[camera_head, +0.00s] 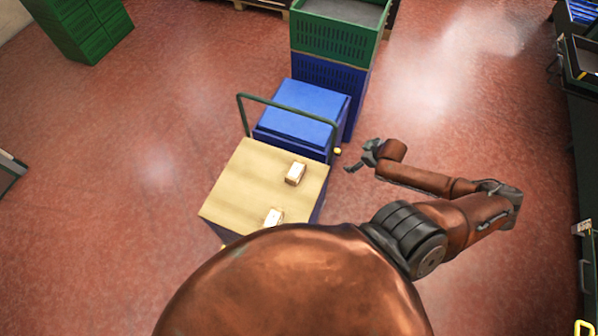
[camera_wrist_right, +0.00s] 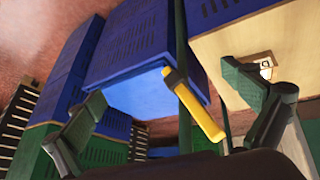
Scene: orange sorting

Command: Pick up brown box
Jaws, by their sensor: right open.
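Two small brown boxes with pale tops lie on the tan top of a cart (camera_head: 235,195). One brown box (camera_head: 295,173) is near the top's right side. The other box (camera_head: 273,217) is near the front edge, close to my body. My right gripper (camera_head: 358,158) is open and empty, to the right of the cart and apart from both boxes. In the right wrist view its fingers (camera_wrist_right: 165,90) are spread wide, and a small box (camera_wrist_right: 265,68) shows partly behind the right finger. My left gripper is not in view.
A green handle bar (camera_head: 285,109) rises at the cart's far side. Behind it stand a blue crate (camera_head: 305,100) and a stack topped by a green crate (camera_head: 335,40). A yellow piece (camera_wrist_right: 193,103) shows between my fingers. Red floor is free left of the cart.

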